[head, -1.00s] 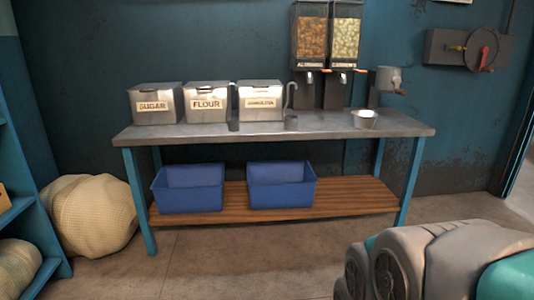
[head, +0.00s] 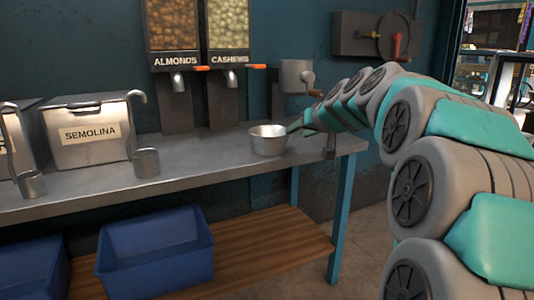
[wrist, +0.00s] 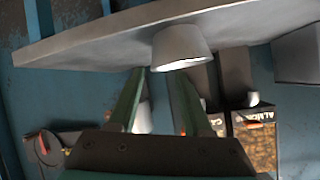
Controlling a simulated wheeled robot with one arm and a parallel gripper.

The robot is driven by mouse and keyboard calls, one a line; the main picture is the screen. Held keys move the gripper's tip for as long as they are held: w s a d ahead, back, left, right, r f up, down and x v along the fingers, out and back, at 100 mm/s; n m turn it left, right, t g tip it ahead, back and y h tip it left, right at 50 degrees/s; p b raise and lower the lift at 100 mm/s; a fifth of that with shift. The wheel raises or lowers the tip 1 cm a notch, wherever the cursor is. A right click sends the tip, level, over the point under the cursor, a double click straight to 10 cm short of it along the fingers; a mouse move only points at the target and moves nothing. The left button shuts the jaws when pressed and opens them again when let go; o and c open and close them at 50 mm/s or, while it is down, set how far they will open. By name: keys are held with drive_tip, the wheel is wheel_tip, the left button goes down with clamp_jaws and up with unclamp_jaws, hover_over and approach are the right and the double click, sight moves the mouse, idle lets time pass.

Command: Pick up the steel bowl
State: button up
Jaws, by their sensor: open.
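The steel bowl (head: 268,141) stands upright on the right part of the metal table (head: 205,172). My gripper (head: 292,128) is open and reaches in from the right, its green fingertips close to the bowl's right rim. In the wrist view, which is turned over, the bowl (wrist: 181,46) is just beyond the fingertips, more in line with the right finger. The fingers (wrist: 160,75) have nothing between them. I cannot tell whether a fingertip touches the bowl.
Almond and cashew dispensers (head: 198,85) stand behind the bowl, and a grey hand-cranked device (head: 297,76) is behind it to the right. A semolina bin (head: 92,132) and a scoop (head: 146,162) stand to the left. Blue bins (head: 157,250) sit on the lower shelf.

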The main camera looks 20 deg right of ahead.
drive_tip(key=w, duration=0.2)
drive_tip(key=w+d+f, duration=0.1)
drive_tip(key=w, duration=0.1)
drive_tip(key=w+d+f, duration=0.1)
drive_tip(key=w, duration=0.1)
drive_tip(key=shift+w+d, duration=0.1)
drive_tip(key=shift+w, duration=0.05)
drive_tip(key=shift+b+x, duration=0.5)
drive_tip(key=shift+x, duration=2.4)
drive_tip(key=shift+w+a+r, duration=0.1)
drive_tip(key=shift+a+r, duration=0.05)
drive_tip(key=shift+a, duration=0.05)
drive_tip(key=shift+c, duration=0.3)
clamp_jaws()
